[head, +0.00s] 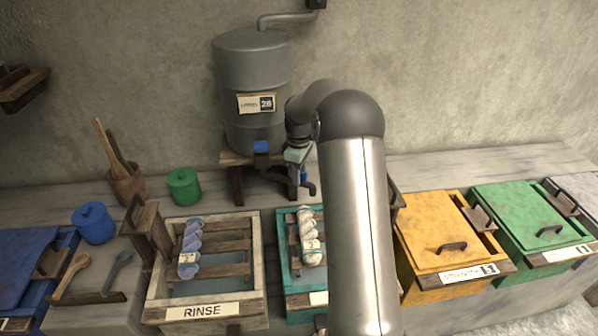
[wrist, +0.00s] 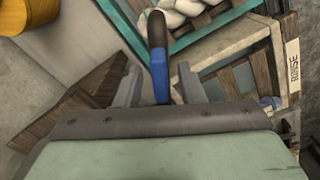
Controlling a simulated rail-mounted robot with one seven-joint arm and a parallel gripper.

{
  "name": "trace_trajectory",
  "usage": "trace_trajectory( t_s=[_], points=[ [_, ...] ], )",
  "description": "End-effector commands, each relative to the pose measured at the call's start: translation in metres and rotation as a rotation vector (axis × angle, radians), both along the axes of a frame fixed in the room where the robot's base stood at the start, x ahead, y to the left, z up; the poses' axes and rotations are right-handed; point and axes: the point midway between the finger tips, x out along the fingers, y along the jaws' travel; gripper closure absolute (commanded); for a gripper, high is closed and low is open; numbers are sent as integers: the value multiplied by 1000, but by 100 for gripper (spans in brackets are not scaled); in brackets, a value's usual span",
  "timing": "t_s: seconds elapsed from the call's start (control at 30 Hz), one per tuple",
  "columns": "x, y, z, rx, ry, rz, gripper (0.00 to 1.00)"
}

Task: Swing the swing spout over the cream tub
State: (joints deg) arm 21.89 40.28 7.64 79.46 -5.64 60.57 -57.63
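The swing spout has a blue grip (wrist: 160,82) and a dark pipe end (wrist: 156,28) in the wrist view. In the head view its dark outlet (head: 311,189) hangs below the tank stand, on the teal tub's side. The cream tub (head: 256,262), labelled RINSE, stands left of the teal tub; its pale rim shows in the wrist view (wrist: 235,47). My gripper (wrist: 160,85) is open, with one finger on each side of the blue grip and a visible gap at both. In the head view my gripper (head: 298,158) is just above the spout.
A grey tank (head: 252,80) stands on a wooden stand (head: 236,180) behind the tubs. The teal tub (head: 283,250) holds a white skein (head: 308,237); a purple-blue skein (head: 191,247) lies over the cream tub. Yellow (head: 440,230) and green (head: 525,215) lidded tubs stand to the right.

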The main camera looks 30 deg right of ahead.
Motion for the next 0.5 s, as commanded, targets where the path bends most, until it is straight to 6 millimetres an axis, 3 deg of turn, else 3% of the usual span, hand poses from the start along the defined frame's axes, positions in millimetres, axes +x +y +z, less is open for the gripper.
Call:
trace_trajectory(
  t_s=[0.1,0.23,0.5],
  points=[
    [0,0,0,0,0,0,65],
    [0,0,0,0,0,0,100],
    [-1,1,0,1,1,-8,100]
  ],
)
